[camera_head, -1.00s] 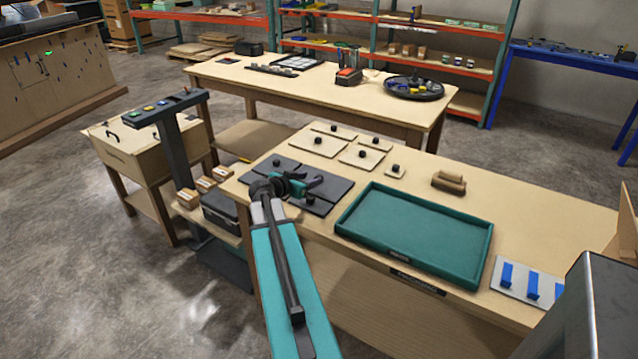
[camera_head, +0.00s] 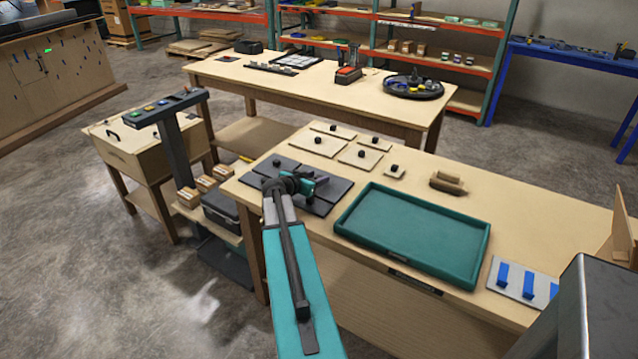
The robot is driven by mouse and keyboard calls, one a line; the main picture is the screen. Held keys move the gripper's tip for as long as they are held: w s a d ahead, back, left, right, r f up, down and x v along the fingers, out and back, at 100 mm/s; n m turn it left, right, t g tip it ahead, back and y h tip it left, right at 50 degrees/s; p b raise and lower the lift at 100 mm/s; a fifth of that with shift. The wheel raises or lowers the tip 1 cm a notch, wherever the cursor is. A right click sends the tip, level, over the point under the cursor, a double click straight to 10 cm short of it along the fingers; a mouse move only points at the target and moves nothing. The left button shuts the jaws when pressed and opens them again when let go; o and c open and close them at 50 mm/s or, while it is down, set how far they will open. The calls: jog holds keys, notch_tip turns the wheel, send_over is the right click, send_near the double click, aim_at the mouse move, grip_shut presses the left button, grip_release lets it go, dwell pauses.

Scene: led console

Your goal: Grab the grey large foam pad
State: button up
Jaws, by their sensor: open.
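Several dark grey pads lie side by side at the left end of the front table. One grey pad (camera_head: 274,166) with a black knob lies at the far left, and another grey pad (camera_head: 336,188) lies to the right of my gripper. A black knob on a nearer grey pad (camera_head: 316,208) shows just below my gripper. My gripper (camera_head: 320,182) is open over the grey pads, and its wrist hides part of them. I cannot tell the gap between the fingers and the pads, and nothing shows held.
Several beige pads with black knobs, including one beige pad (camera_head: 318,147), lie behind. A green tray (camera_head: 343,224) is to the right, with a wooden block (camera_head: 447,183) behind it and a plate with blue pieces (camera_head: 494,279) farther right. Small boxes (camera_head: 206,184) stand lower left.

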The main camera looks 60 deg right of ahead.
jog(key=shift+c, duration=0.3)
grip_shut()
jog(key=shift+r, duration=0.2)
notch_tip(320, 180, up, 10)
jog(key=b, duration=0.2)
jog(key=shift+f, duration=0.2)
dwell(0.3)
dwell(0.5)
